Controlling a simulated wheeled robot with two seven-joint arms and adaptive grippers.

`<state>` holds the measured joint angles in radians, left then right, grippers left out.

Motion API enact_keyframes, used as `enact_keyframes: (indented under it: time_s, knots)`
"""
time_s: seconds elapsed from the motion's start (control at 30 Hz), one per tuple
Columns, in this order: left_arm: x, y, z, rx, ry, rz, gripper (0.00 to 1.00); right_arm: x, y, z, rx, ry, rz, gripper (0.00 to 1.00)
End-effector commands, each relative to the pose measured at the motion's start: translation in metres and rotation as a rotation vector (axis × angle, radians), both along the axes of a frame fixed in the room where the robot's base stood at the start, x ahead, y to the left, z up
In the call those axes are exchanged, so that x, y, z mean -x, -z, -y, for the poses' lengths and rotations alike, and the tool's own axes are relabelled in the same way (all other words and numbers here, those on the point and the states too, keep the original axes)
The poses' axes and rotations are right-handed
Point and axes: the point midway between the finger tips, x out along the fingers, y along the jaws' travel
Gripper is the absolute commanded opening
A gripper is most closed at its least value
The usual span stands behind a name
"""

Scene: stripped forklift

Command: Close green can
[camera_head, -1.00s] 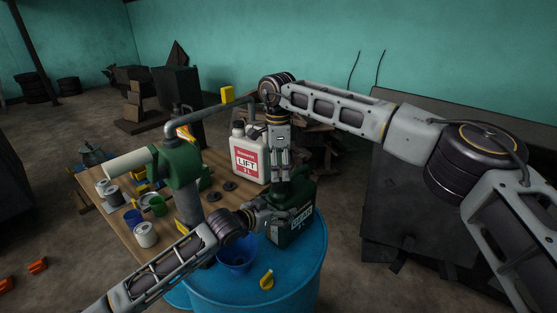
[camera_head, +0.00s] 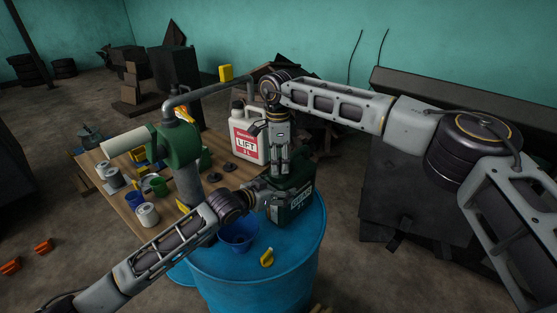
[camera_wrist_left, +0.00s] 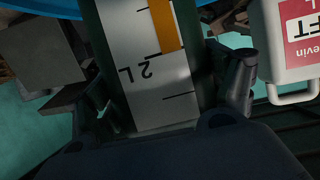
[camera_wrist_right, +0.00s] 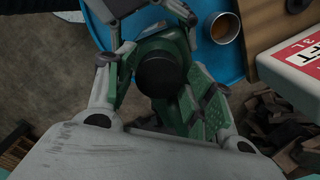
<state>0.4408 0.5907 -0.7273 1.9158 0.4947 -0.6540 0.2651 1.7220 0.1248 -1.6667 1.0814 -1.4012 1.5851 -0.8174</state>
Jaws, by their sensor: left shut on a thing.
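The green can (camera_head: 297,207) stands on top of the blue drum (camera_head: 265,285). Its side with a white scale marked 2 L fills the middle of the left wrist view (camera_wrist_left: 150,75). My left gripper (camera_head: 272,196) is shut on the can from the left side. My right gripper (camera_head: 279,170) points down just over the can's top. In the right wrist view, a round black cap (camera_wrist_right: 160,73) on the can's top lies between its spread fingers, which stand apart from it. In the head view, my right gripper hides the cap.
A white jug labelled LIFT (camera_head: 247,137) stands behind the can on a wooden table (camera_head: 125,210) with several cans and tools. A green post with a pipe (camera_head: 182,150) rises at left.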

Motion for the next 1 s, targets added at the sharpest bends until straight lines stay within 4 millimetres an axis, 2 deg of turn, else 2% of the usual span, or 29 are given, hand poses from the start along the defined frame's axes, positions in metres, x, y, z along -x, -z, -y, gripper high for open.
enact_keyframes:
  time_s: [0.03,0.23,0.83,0.87,1.0]
  knots:
    - [0.001,0.0021,0.0005,0.003,-0.001,-0.008,0.16,-0.0001,-0.0001,0.0,0.0,0.0,0.0,0.42]
    - [0.001,0.0021,0.0006,0.003,0.0,-0.007,0.16,-0.0004,-0.0002,0.0,0.0,0.0,0.001,0.17]
    - [0.0015,0.0019,0.001,0.001,0.001,-0.006,0.16,-0.0019,-0.0002,0.0014,0.001,0.141,0.005,0.16]
    - [0.0015,0.0019,0.001,0.001,0.001,-0.006,0.16,-0.002,-0.0002,0.0013,0.001,0.141,0.005,0.48]
    - [0.0014,0.0019,0.0008,0.002,0.001,-0.007,0.16,-0.0018,-0.0003,0.0016,0.001,0.141,0.005,0.66]
